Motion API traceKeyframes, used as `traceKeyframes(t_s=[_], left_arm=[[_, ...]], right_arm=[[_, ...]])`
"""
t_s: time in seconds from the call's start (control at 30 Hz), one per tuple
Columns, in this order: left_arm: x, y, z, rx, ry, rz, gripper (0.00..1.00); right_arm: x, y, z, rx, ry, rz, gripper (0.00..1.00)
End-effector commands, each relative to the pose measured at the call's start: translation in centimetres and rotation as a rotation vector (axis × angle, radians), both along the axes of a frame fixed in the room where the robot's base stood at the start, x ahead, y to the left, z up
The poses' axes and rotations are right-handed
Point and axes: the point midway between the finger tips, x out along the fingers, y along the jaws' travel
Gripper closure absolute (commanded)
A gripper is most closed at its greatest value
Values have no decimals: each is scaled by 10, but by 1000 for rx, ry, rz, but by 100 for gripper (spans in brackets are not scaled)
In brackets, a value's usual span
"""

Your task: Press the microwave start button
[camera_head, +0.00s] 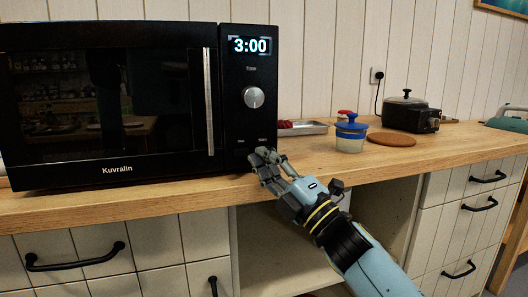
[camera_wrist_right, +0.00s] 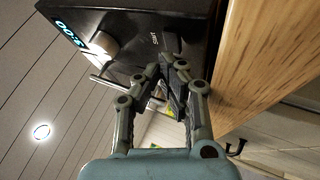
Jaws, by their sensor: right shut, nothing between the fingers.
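A black microwave (camera_head: 100,95) stands on the wooden counter at the left in the head view. Its display (camera_head: 250,45) reads 3:00, and a silver knob (camera_head: 253,97) sits below it. Small labels show low on the panel; the start button (camera_head: 262,140) there is partly hidden by my right gripper (camera_head: 262,158). The gripper is shut and empty, with its fingertips close to the panel's lower part; I cannot tell if they touch. In the right wrist view, the shut gripper (camera_wrist_right: 168,68) is in front of the tilted microwave panel (camera_wrist_right: 150,35). My left gripper is not in view.
The wooden counter (camera_head: 400,158) runs to the right. On it are a blue-lidded jar (camera_head: 350,138), a metal tray (camera_head: 303,128), a black pot appliance (camera_head: 408,113) and a brown round board (camera_head: 393,139). Drawers with black handles (camera_head: 478,203) are below.

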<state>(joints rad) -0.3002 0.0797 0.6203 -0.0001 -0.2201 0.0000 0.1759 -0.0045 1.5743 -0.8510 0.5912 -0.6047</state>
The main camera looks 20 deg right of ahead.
Motion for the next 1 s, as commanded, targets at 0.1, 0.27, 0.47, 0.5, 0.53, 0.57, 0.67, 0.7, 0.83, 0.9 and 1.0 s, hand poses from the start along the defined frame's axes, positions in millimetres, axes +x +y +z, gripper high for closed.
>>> traceKeyframes(t_s=[0.1, 0.27, 0.47, 0.5, 0.53, 0.57, 0.67, 0.7, 0.83, 0.9, 1.0], left_arm=[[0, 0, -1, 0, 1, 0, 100], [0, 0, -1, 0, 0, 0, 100], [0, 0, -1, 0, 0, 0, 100], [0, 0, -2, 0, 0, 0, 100], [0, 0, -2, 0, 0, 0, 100], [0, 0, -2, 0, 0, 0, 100], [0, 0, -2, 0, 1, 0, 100], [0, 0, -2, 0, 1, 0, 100], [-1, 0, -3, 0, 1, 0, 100], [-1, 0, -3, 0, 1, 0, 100], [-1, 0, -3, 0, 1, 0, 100]], right_arm=[[5, 0, 0, 0, -1, 0, 100], [6, 0, 0, 0, 0, 0, 100], [6, 0, 0, 0, 0, 0, 100], [7, 0, 0, 0, 0, 0, 100], [7, 0, 0, 0, 0, 0, 100], [7, 0, 0, 0, 0, 0, 100], [8, 0, 0, 0, 1, 0, 100], [9, 0, 0, 0, 1, 0, 100], [10, 0, -1, 0, 2, 0, 100], [11, 0, -1, 0, 2, 0, 100], [12, 0, -1, 0, 3, -1, 100]])
